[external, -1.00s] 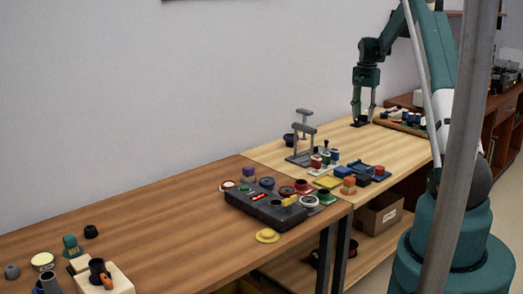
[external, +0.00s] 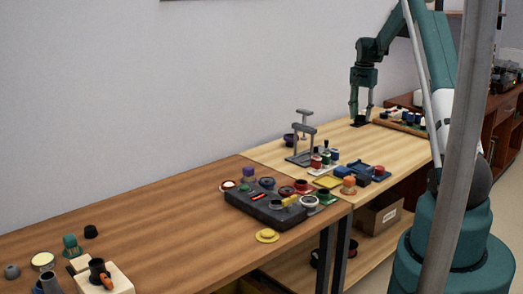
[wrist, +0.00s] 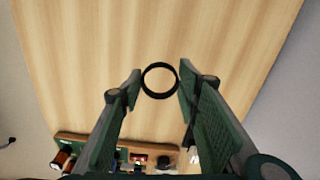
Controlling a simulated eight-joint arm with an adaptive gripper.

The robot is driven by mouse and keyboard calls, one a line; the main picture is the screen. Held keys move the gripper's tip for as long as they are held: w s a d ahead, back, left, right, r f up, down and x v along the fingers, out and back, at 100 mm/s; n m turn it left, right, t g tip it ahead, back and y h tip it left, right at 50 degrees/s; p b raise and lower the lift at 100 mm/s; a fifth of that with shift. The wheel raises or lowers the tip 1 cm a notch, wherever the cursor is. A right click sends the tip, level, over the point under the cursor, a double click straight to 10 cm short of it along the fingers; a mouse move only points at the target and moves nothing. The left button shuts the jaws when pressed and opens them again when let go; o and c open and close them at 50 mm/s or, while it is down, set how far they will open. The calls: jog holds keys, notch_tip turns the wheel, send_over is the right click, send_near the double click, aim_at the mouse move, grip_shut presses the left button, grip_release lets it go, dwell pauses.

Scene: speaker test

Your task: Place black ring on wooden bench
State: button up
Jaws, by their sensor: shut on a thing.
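The black ring (wrist: 160,96) is between the fingertips of my gripper (wrist: 160,82) in the wrist view, with its round opening facing the camera. My gripper is shut on its sides. In the external view, my gripper (external: 361,116) points down at the far end of the light wooden bench (external: 345,141). The ring shows there only as a small dark patch at the fingertips, very close to the bench top. I cannot tell whether it touches the wood. The bare bench top (wrist: 225,35) fills the upper wrist view.
A wooden tray (external: 400,127) with small parts lies right of my gripper; it also shows in the wrist view (wrist: 75,137). A grey stand (external: 301,158) and several coloured parts are nearer on the bench. A dark control box (external: 262,207) sits on the browner table. Wood around my fingertips is clear.

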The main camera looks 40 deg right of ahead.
jog(key=w+a+n, duration=0.3)
jog(key=w+a, duration=0.2)
jog(key=a, duration=0.9)
jog(key=w+a+n, duration=0.2)
jog(key=w+a, duration=0.3)
jog(key=a, duration=0.9)
jog(key=w+a+n, duration=0.3)
jog(key=w+a, duration=0.2)
jog(key=a, duration=0.9)
jog(key=s+a+n, duration=0.2)
jog(key=a+n, duration=0.1)
jog(key=a, duration=1.1)
jog(key=s+a+n, duration=0.2)
jog(key=s+a, duration=0.1)
jog(key=a, duration=1.2)
jog(key=s+a+n+p, duration=0.1)
jog(key=s+a+n, duration=0.2)
jog(key=a, duration=1.2)
jog(key=shift+r+n, duration=0.15)
jog(key=shift+n, duration=0.15)
jog(key=shift+d, duration=0.1)
send_over(191, 199)
jog(key=shift+s+f+b, duration=0.15)
jog(key=shift+f+b, duration=0.25)
jog(key=shift+f, duration=2.75)
jog(key=shift+f, duration=1.85)
